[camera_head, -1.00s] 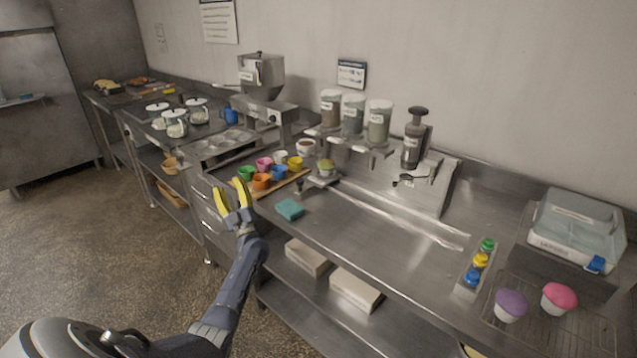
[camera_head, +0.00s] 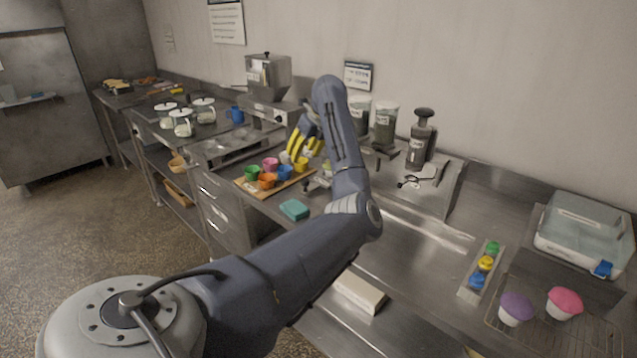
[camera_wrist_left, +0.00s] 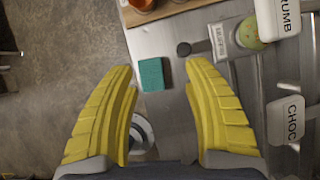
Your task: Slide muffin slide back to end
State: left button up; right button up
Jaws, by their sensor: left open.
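The muffin slide, a small metal carriage, is at the left end of its track (camera_head: 425,222). In the head view my left arm mostly hides it. In the left wrist view the slide (camera_wrist_left: 222,40) shows a label, a dark knob (camera_wrist_left: 184,48) on a short rod, and a green-topped muffin (camera_wrist_left: 249,36). My left gripper (camera_head: 300,160) is open and empty above the counter by the slide. In the left wrist view its yellow fingers (camera_wrist_left: 158,66) are spread, with the knob beyond the right fingertip. A yellow sliver (camera_head: 472,352) at the bottom edge may be my right gripper.
A teal sponge (camera_head: 294,210) lies on the counter front. Coloured cups (camera_head: 267,181) stand on a wooden board. Topping dispensers (camera_head: 385,125) and a pump dispenser (camera_head: 421,140) stand behind the track. Buttons (camera_head: 485,264) and two muffins (camera_head: 515,309) are at right.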

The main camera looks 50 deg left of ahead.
aim_at(305, 180)
pick_arm(q)
jog(key=shift+t+h, duration=0.4)
jog(key=shift+t, duration=0.2)
jog(key=w+x, duration=0.1)
jog(key=x, duration=0.4)
jog(key=w+d+x, duration=0.1)
jog(key=x, duration=0.4)
jog(key=w+d+x, duration=0.1)
jog(key=x, duration=0.4)
jog(key=shift+a+f, duration=0.1)
jog(key=shift+f, duration=0.35)
jog(key=shift+c, duration=0.3)
grip_shut()
